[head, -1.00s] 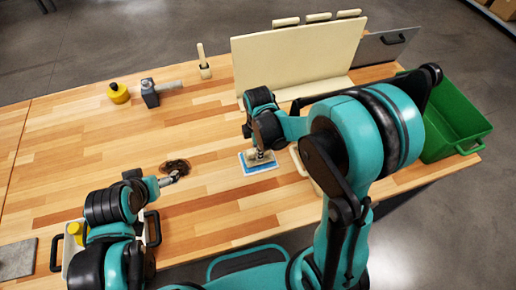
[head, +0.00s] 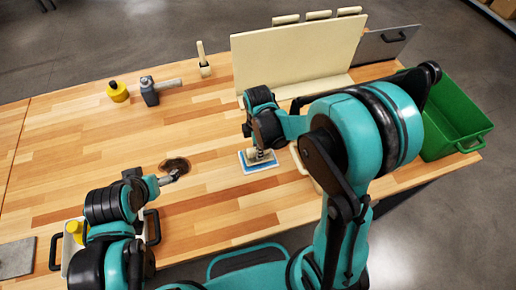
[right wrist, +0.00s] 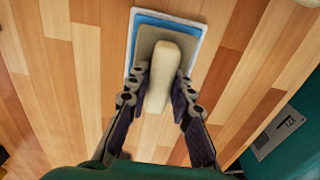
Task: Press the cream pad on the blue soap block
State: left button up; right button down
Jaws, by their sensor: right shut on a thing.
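The cream pad (right wrist: 162,68) has a long rounded handle on a flat tan base, and my right gripper (right wrist: 160,100) is shut on that handle. The pad lies over the blue soap block (right wrist: 190,32), whose blue shows along its far and right edges with a pale rim outside it. In the head view the blue block (head: 262,167) lies on the table under my right gripper (head: 259,153). The pad appears down on the block, though the contact itself is hidden. My left gripper (head: 172,178) is low over the table beside a dark brown patch (head: 178,164); its fingers are too small to read.
A tall cream panel (head: 290,60) stands behind, with a green bin (head: 450,125) at the right. A tray is partly behind my left arm. The middle-left table is clear.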

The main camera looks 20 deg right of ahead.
jog(key=shift+f+b, duration=0.6)
dwell(1.5)
jog(key=shift+r, duration=0.15)
jog(key=shift+r+p, duration=0.55)
jog(key=shift+r, duration=0.05)
jog(key=shift+r+p, duration=2.05)
jog(key=shift+r, duration=0.8)
jog(key=shift+f, duration=0.1)
